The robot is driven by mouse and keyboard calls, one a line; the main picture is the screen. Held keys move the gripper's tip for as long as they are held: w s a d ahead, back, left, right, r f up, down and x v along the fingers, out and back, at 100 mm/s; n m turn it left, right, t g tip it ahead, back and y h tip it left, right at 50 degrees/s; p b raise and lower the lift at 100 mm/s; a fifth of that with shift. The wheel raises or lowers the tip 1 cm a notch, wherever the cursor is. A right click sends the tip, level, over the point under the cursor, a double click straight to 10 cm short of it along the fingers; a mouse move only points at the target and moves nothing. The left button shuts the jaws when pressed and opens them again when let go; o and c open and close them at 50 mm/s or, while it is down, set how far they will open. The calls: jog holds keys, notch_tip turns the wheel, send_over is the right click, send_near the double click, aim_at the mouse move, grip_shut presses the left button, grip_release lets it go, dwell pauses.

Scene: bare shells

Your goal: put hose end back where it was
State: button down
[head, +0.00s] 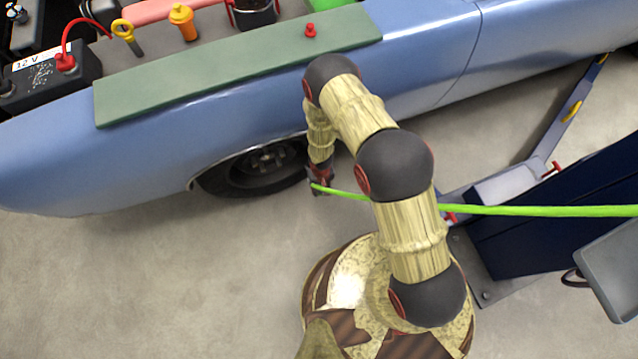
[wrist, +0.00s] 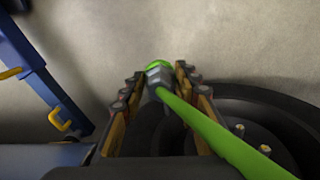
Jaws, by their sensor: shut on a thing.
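The bright green hose (head: 540,211) runs in from the right edge of the head view, passes behind my arm and ends at my gripper (head: 320,184). In the wrist view the hose (wrist: 215,135) runs from the lower right up to its end (wrist: 158,70), a grey fitting with a green tip. My gripper (wrist: 155,85) is shut on the hose end, with a finger on each side of the fitting. It holds the hose end low beside the car's wheel (head: 262,168), above the floor. No holder for the hose end is clearly visible.
A blue car (head: 420,60) spans the top, with a green mat (head: 240,65) on its fender and a red cap on the mat. A blue lift post (head: 560,205) and its arm (head: 575,105) stand at right. A grey tray (head: 612,270) is lower right. The floor at lower left is clear.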

jog(key=shift+s+d+r, duration=0.15)
jog(key=shift+s+r, duration=0.15)
jog(key=shift+s, duration=0.35)
jog(key=shift+s+d+r, duration=0.15)
jog(key=shift+s+r, duration=0.1)
jog(key=shift+s, duration=0.35)
